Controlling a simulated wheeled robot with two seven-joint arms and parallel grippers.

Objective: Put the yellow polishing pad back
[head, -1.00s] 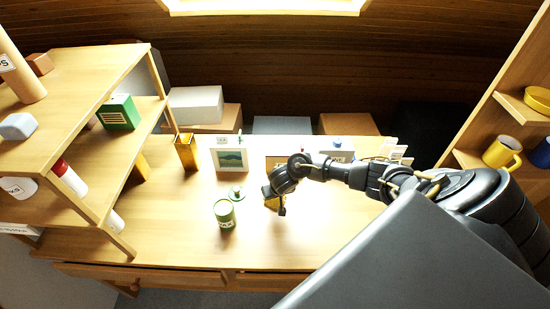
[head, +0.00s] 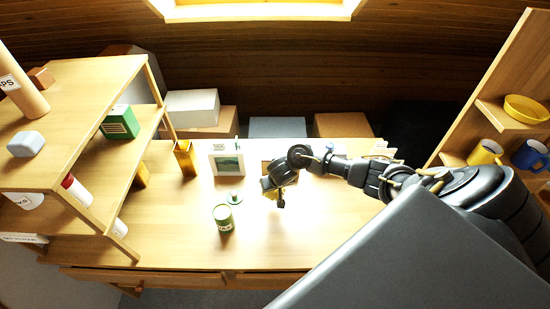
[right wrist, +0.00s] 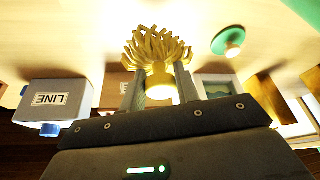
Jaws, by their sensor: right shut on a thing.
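The yellow polishing pad (right wrist: 158,55) has a head of loose, noodle-like strands and a smooth round yellow stem. In the right wrist view the two fingers of my right gripper (right wrist: 160,88) are shut around the stem, with the strands pointing away from the palm. In the head view my right gripper (head: 279,199) is over the middle of the bench, to the right of a green can. My arm hides most of the pad there. The gap between pad and bench top cannot be judged exactly. My left gripper is not in view.
The green can (head: 223,217) and a green lid (head: 234,197) with a knob stand on the bench (head: 170,230). A framed picture (head: 226,164) and an amber container (head: 185,158) stand behind. Shelves (head: 80,85) flank the left; mugs (head: 485,153) stand right. The bench's front is clear.

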